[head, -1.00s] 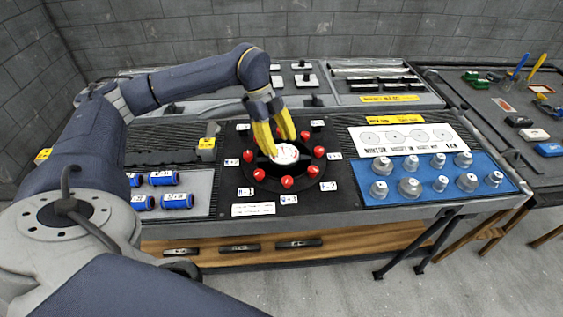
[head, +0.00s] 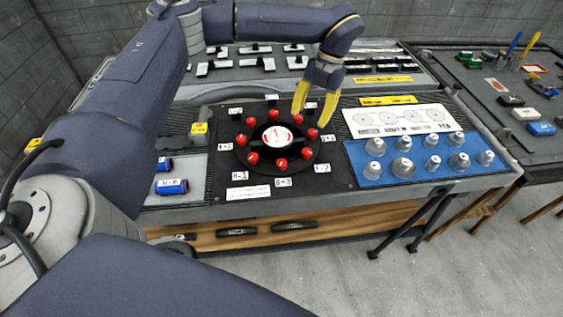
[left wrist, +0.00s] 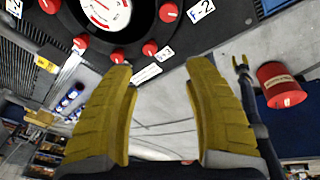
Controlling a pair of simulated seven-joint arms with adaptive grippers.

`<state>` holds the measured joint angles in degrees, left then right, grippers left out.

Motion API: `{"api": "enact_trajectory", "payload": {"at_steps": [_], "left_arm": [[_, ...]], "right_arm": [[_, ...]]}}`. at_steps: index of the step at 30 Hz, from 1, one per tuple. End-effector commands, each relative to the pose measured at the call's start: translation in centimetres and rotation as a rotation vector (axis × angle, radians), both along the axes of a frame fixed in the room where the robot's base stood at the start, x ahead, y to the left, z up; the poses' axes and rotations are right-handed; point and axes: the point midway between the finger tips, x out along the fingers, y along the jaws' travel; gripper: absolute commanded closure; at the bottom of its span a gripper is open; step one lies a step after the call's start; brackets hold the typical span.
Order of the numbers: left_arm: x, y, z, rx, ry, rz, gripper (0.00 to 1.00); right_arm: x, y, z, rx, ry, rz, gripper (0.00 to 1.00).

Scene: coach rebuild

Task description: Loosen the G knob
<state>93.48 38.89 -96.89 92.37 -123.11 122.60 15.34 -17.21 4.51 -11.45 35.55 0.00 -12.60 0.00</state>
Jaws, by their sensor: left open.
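Several red knobs ring a round white-faced dial (head: 278,137) on a black panel. Small white labels stand around them; I cannot read which one marks G. My left gripper (head: 311,118) is open and empty, pointing down at the back right of the ring, close to a red knob (head: 312,134) and another red knob (head: 298,118). In the left wrist view its yellow fingers (left wrist: 160,85) are spread with nothing between them, and a red knob (left wrist: 150,47) shows beyond the tips.
Right of the ring, a blue mat (head: 375,176) holds several grey knobs, with a white sheet (head: 400,121) behind. Blue cylinders (head: 172,187) lie at left. A red container (left wrist: 279,86) shows in the left wrist view.

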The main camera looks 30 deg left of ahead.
Motion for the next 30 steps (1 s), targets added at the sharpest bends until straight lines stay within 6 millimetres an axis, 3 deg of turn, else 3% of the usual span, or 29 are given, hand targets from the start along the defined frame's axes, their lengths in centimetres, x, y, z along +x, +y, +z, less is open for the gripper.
{"api": "enact_trajectory", "payload": {"at_steps": [9, 19, 23, 30], "left_arm": [[-1.2, 1.7, -0.6, -0.051, 0.152, -0.377, 0.48], [-1.8, 1.8, -0.9, -0.099, 0.193, -0.529, 0.48], [-2.2, 2.0, -2.0, -0.101, 0.195, -0.534, 0.48], [-3.7, 2.7, -5.8, -0.102, 0.195, -0.532, 0.48]], "right_arm": [[0.0, -0.2, 0.0, -0.001, 0.001, 0.001, 0.56], [0.0, -0.2, 0.0, -0.002, 0.000, 0.001, 0.56], [0.0, -0.2, 0.0, -0.002, 0.000, 0.001, 0.56], [0.0, -0.2, 0.0, -0.002, 0.000, 0.001, 0.56]]}}
